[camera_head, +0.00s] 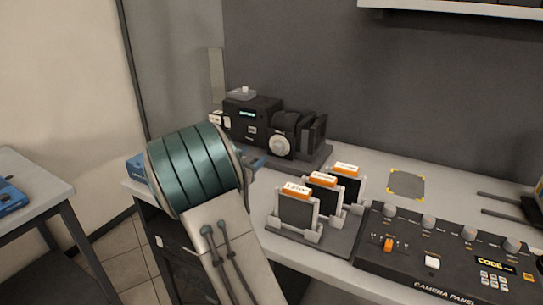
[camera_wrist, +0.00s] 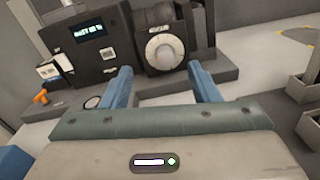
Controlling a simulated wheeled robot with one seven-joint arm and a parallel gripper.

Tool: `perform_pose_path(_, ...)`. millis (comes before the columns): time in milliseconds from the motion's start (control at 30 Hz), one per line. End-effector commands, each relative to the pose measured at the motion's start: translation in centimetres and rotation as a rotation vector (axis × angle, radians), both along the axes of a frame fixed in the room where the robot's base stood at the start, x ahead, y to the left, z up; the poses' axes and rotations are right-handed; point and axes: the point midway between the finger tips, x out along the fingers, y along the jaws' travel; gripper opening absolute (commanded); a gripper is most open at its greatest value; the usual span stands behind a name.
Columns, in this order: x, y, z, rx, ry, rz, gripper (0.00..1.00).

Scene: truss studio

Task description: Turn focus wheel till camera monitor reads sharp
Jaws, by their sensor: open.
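The camera (camera_head: 262,118) is a dark body on a dark base at the back of the desk. Its focus wheel (camera_head: 279,146) is a pale round dial on the front; it also shows in the wrist view (camera_wrist: 164,51). A small lit display (camera_wrist: 90,31) is on the camera's face; its text is too small to read surely. My gripper (camera_wrist: 160,80) is open and empty, its two blue fingers pointing at the camera, with the wheel beyond and between them, apart from it. In the head view my arm hides most of the gripper.
Several orange-topped cards stand in a holder (camera_head: 335,238) right of my arm. A camera panel (camera_head: 440,262) with knobs and buttons fills the desk's right front. A yellow-cornered grey pad (camera_head: 406,184) lies behind it. An orange part (camera_wrist: 40,97) lies left of the camera.

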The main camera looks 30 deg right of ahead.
Motion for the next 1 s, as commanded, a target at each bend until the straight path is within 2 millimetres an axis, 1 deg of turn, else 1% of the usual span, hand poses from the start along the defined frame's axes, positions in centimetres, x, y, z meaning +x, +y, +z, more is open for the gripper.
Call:
perform_pose_path(33,0.0,-0.1,-1.4,0.000,0.000,-0.002,0.55)
perform_pose_path(267,-0.1,-0.3,-3.8,0.000,0.000,-0.005,0.55)
perform_pose_path(367,0.0,-0.4,-4.1,0.000,0.000,-0.005,0.55)
perform_pose_path(467,0.3,-0.9,-4.0,-0.001,-0.001,-0.005,0.55)
perform_pose_path(567,0.9,-2.1,-3.9,-0.001,-0.002,-0.006,0.55)
perform_pose_path(800,3.3,-6.6,-3.9,-0.002,-0.001,-0.006,0.55)
perform_pose_path(1000,5.1,-9.9,-3.9,-0.001,-0.001,-0.004,0.55)
